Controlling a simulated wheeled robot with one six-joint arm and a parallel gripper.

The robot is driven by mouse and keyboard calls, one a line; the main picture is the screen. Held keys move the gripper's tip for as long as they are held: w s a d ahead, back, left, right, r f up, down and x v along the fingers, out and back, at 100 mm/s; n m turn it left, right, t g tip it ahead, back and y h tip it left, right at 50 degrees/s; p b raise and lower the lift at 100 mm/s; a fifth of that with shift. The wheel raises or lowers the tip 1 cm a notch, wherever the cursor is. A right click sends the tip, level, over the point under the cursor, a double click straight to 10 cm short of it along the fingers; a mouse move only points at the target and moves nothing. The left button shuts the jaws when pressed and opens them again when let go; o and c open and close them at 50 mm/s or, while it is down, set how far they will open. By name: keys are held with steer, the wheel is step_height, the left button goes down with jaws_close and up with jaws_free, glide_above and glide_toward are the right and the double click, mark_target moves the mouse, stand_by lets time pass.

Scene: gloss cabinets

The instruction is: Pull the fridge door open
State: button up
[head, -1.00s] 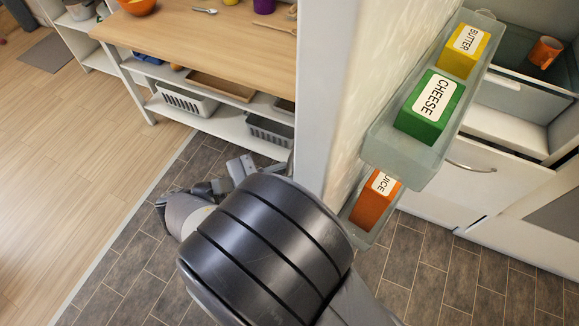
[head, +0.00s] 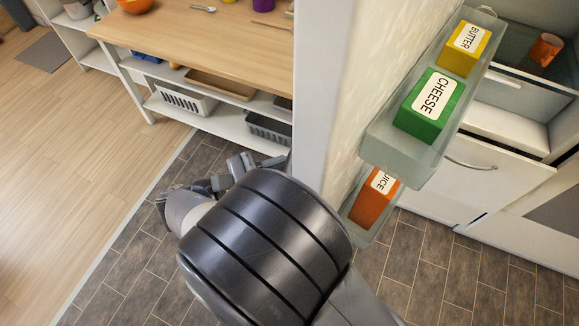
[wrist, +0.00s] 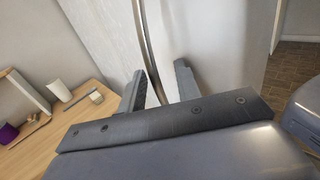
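The fridge door stands open in the head view; its light edge (head: 318,95) and inner face (head: 388,65) show, with clear bins on the inside. In the wrist view its outer face (wrist: 200,40) carries a long, thin metal handle (wrist: 148,45). My gripper (wrist: 160,88) is at this handle with its two fingers apart, one to each side of the bar. A gap shows between the bar and the right finger, so the fingers are not closed tight on it. In the head view my arm hides much of the door's lower part.
The door bins hold butter (head: 467,46), cheese (head: 433,106) and juice (head: 374,196). A wooden table with shelves (head: 215,50) stands left of the door, with an orange bowl (head: 136,5) on it. White drawers (head: 485,175) are at the right. Tiled floor is bare below.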

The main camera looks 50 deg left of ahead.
steer(key=shift+s, duration=0.1)
steer(key=p+v, duration=0.7)
steer(key=shift+s+a, duration=0.1)
steer(key=shift+s, duration=0.05)
stand_by(0.6)
